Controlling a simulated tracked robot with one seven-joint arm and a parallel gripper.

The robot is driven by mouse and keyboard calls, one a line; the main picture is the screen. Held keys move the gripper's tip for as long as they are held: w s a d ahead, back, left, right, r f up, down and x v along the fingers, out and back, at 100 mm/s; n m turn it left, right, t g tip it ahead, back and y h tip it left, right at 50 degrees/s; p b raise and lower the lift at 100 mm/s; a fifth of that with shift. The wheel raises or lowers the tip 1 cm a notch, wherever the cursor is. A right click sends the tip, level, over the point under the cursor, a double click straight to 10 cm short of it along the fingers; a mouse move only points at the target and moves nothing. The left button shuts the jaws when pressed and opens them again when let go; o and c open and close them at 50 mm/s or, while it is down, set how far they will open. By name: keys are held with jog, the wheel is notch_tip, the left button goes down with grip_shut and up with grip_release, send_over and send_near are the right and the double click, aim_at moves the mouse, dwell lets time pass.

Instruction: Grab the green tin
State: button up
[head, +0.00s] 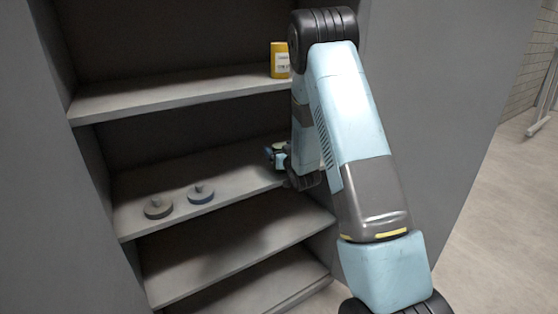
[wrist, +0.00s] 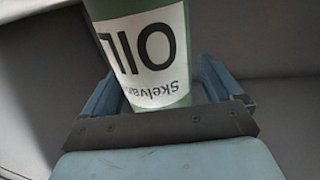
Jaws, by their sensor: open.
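The green tin (wrist: 143,50) fills the upper middle of the wrist view, with a white label reading "OIL" that appears upside down. My gripper (wrist: 160,85) is open, with one blue finger on each side of the tin. I cannot tell whether either finger touches it. In the head view my gripper (head: 274,157) is small, at the right part of the middle shelf, partly hidden by my arm. The tin cannot be made out clearly there.
A yellow container (head: 280,60) stands on the upper shelf (head: 180,93). Two round grey discs with knobs, one (head: 158,208) and another (head: 200,194), lie on the left of the middle shelf (head: 225,170). The lower shelf (head: 220,260) looks empty. Cabinet side walls flank the shelves.

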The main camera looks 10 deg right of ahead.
jog(key=shift+w, duration=0.45)
jog(key=c, duration=1.3)
